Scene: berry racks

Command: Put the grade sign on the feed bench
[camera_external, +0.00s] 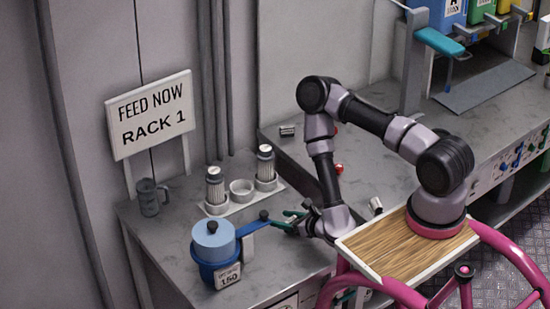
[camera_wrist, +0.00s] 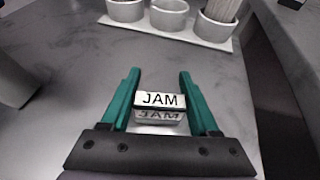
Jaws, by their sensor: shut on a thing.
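The grade sign, a small white block reading "JAM" (camera_wrist: 160,100), sits between the green fingers of my gripper (camera_wrist: 158,92) in the wrist view. The sign cannot be made out in that view. A white board (camera_external: 150,115) reading "FEED NOW RACK 1" stands at the back left of this bench. Whether the sign touches the bench is unclear.
A blue lidded pot (camera_external: 213,240) with a price tag "1.50" (camera_external: 228,277) stands left of my gripper. Grey bench surface shows clear around my fingers.

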